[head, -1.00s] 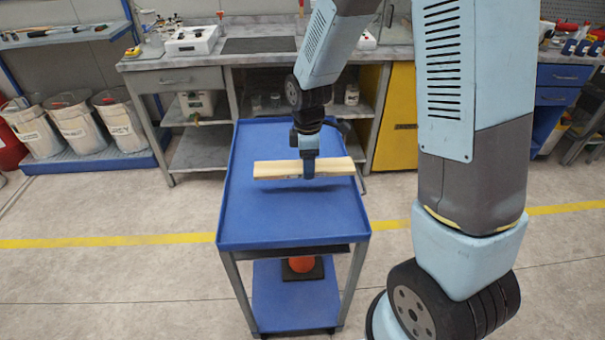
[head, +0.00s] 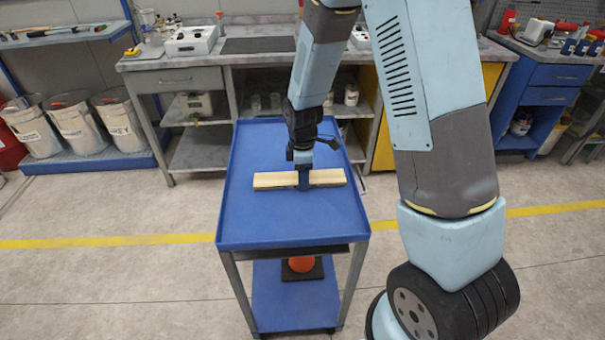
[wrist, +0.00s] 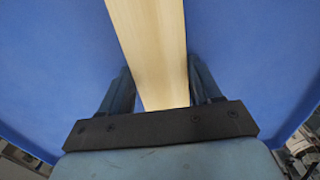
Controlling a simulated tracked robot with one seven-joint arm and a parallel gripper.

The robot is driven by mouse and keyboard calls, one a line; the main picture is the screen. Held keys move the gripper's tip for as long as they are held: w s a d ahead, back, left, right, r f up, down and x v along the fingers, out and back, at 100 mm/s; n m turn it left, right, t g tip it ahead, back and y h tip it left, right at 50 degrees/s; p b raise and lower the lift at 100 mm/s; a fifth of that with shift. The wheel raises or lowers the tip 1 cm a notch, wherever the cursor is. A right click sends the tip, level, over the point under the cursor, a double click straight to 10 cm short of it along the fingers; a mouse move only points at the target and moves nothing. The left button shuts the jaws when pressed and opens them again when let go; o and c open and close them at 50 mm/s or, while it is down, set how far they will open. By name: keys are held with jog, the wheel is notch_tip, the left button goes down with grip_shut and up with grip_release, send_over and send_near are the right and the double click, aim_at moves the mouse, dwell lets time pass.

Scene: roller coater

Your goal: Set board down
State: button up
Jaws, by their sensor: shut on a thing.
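A pale wooden board (head: 274,180) lies crosswise over the top of the blue cart (head: 285,222) in the head view. My gripper (head: 304,184) points down and is shut on the board near its middle. In the wrist view the board (wrist: 152,45) runs between the two fingers of my gripper (wrist: 160,92), with the blue cart top (wrist: 60,70) behind it. The board looks level and at or very close to the cart surface. I cannot tell whether it touches.
The cart's raised rim (head: 290,242) surrounds the top, which is otherwise clear. An orange object (head: 301,264) sits on the lower shelf. A workbench (head: 180,62) stands behind the cart, with white bins (head: 78,127) at the left and a blue cabinet (head: 548,85) at the right.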

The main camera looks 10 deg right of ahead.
jog(key=shift+f, duration=0.1)
jog(key=o, duration=1.1)
jog(key=shift+o, duration=0.2)
notch_tip(320, 180, up, 12)
jog(key=shift+r, duration=0.2)
jog(key=s+d+r+m+t, duration=0.2)
jog(key=s+d+r+m, duration=0.25)
jog(key=r, duration=0.45)
jog(key=s+d+r+m+t, duration=0.1)
jog(key=s+d+r+m, duration=0.4)
jog(key=s, duration=0.4)
jog(key=s+d+r+m+t, duration=0.2)
jog(key=s+d+r+m, duration=0.4)
jog(key=s+r+m, duration=0.2)
jog(key=shift+s+t, duration=0.3)
jog(key=shift+s, duration=0.25)
